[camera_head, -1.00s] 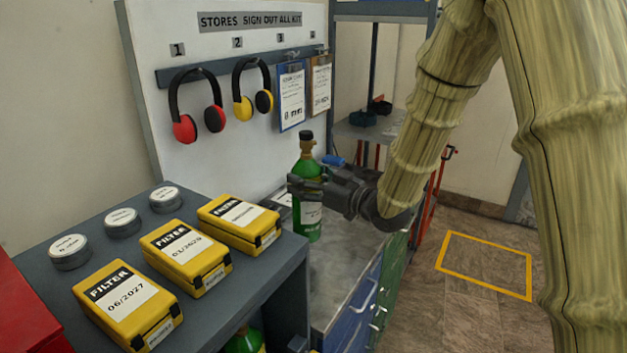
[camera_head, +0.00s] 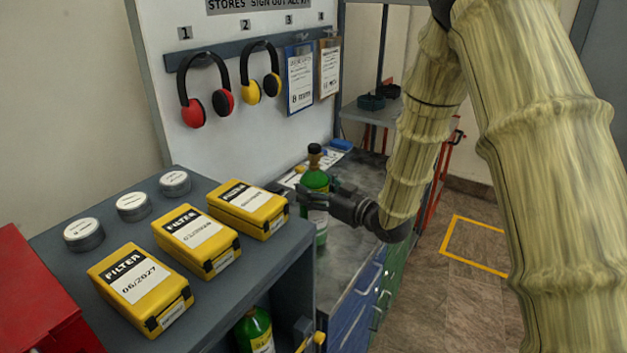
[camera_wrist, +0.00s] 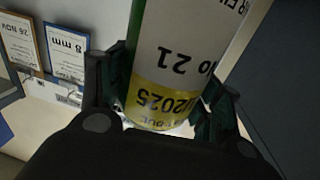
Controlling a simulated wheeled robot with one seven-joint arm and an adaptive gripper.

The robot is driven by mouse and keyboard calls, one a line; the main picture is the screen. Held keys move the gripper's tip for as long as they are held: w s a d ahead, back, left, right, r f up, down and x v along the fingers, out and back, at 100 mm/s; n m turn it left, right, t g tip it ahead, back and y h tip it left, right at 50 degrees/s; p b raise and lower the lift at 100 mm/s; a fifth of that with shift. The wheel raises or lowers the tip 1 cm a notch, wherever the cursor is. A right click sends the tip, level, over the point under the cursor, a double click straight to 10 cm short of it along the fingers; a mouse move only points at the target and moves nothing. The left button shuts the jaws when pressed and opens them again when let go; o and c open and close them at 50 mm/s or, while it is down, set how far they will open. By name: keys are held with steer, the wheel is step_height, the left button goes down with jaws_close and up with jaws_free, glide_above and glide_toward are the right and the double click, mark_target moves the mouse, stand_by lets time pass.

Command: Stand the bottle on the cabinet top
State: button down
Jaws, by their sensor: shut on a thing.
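The green bottle (camera_head: 316,181), with a black and brown cap and a white label, is upright at the cabinet's near left part. My gripper (camera_head: 318,201) is shut around its body from the right. In the wrist view the bottle (camera_wrist: 185,50) sits between the two dark fingers (camera_wrist: 165,100), its white and yellow label showing upside down. The cabinet top (camera_head: 345,262) is a grey surface over blue and green drawers. The bottle's base is low over it, and I cannot tell whether it touches.
A dark shelf unit (camera_head: 210,290) with yellow filter boxes (camera_head: 195,240) and round tins (camera_head: 133,206) stands close left of the bottle. Another green bottle (camera_head: 254,332) is inside it. A board with ear defenders (camera_head: 206,95) and clipboards (camera_head: 300,75) rises behind. A blue item (camera_head: 341,145) lies at the cabinet's back.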

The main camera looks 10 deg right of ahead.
steer(key=shift+f, duration=0.15)
stand_by(0.3)
steer(key=shift+c, duration=1.6)
jaws_free()
steer(key=shift+s+d, duration=0.1)
steer(key=shift+s, duration=0.05)
steer(key=b+v, duration=0.3)
steer(key=v, duration=0.8)
steer(key=shift+s+d, duration=0.2)
steer(key=shift+s, duration=0.15)
